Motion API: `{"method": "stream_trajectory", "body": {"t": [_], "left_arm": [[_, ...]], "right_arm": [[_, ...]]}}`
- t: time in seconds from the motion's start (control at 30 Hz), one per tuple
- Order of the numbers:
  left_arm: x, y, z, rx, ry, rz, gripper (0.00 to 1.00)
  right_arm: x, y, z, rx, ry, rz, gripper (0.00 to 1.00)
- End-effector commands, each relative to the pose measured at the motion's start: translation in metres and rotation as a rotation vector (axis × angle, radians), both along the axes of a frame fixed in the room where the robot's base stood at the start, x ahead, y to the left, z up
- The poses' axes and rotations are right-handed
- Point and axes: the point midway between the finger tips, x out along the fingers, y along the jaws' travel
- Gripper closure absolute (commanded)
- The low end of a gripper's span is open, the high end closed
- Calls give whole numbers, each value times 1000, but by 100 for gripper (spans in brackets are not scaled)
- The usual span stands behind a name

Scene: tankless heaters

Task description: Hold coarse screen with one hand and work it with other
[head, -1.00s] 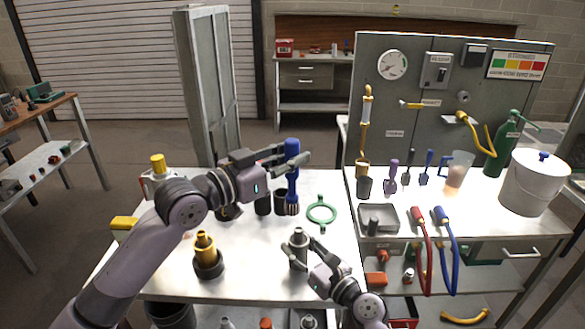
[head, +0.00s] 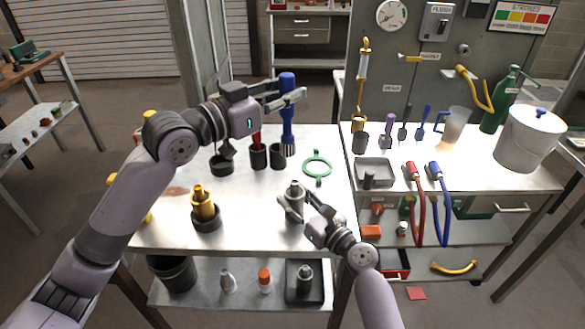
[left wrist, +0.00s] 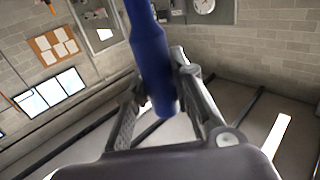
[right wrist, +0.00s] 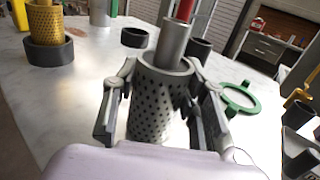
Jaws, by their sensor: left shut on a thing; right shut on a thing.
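The coarse screen is a grey perforated cylinder (right wrist: 150,105) with a narrower plain neck, upright at the table's front right. It also shows in the head view (head: 294,188). My right gripper (head: 294,208) is shut on its sides; whether its base touches the table is unclear. My left gripper (head: 287,103) is shut on the blue handle of a brush (head: 287,82), held upright with its striped bristle end (head: 288,150) down, behind the screen and apart from it. The blue handle (left wrist: 152,60) fills the middle of the left wrist view.
Two dark cups (head: 277,155), one with a red-handled tool (head: 256,138), stand beside the brush. A green ring (head: 317,165) lies right of them. A gold screen (head: 203,203) sits in a dark holder at left. A grey tray (head: 373,170) is on the right-hand bench.

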Motion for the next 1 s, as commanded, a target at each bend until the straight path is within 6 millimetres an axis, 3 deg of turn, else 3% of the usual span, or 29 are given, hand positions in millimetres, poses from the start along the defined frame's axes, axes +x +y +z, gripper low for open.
{"method": "stream_trajectory", "body": {"t": [0.27,0.3,0.63,1.0], "left_arm": [[0,0,0,-1,-1,0,100],[0,0,0,-1,-1,0,100],[0,0,0,-1,-1,0,100],[0,0,0,-1,-1,0,100]], "right_arm": [[0,0,0,0,0,0,92],[0,0,0,0,0,0,60],[0,0,0,0,0,0,38],[-3,-3,0,0,0,0,37]]}}
